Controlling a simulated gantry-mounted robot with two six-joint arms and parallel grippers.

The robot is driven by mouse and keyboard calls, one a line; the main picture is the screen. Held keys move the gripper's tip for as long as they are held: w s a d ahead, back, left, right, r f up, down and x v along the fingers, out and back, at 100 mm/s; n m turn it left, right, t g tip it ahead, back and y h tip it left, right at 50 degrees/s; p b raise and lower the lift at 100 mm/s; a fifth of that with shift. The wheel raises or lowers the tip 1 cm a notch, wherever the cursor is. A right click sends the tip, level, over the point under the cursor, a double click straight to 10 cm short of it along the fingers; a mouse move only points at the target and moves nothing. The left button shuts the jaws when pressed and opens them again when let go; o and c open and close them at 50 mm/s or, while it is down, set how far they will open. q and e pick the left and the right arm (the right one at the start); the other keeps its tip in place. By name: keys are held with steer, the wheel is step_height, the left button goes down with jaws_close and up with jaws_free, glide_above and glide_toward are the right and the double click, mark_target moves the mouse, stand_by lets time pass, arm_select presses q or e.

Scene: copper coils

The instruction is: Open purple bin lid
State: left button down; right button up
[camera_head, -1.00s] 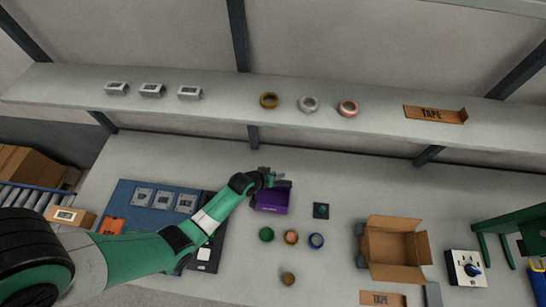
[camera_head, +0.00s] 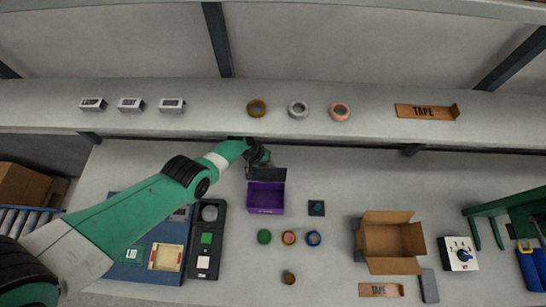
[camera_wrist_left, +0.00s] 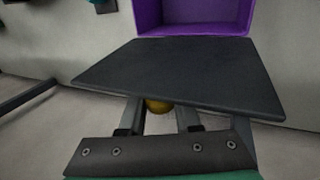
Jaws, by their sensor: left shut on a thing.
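The purple bin (camera_head: 265,199) stands on the table near the middle in the head view, its inside showing from above. Its dark grey lid (camera_head: 267,174) is raised at the bin's back edge. In the wrist view the lid (camera_wrist_left: 180,75) is a broad dark plate in front of the purple bin (camera_wrist_left: 195,17). My left gripper (camera_head: 259,157) is behind the raised lid, shut on the round gold knob (camera_wrist_left: 158,106), which shows between its fingers, partly hidden by the lid. My right gripper is not in view.
Green, copper and blue coils (camera_head: 289,238) lie in front of the bin. An open cardboard box (camera_head: 390,241) stands to the right. A shelf (camera_head: 220,105) runs above the back of the table. A blue panel (camera_head: 145,262) is partly under my left arm.

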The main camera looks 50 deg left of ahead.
arm_select(q)
steer(key=shift+s, duration=0.1)
stand_by(0.4)
steer(key=c, duration=0.7)
jaws_free()
steer(key=shift+o, duration=0.2)
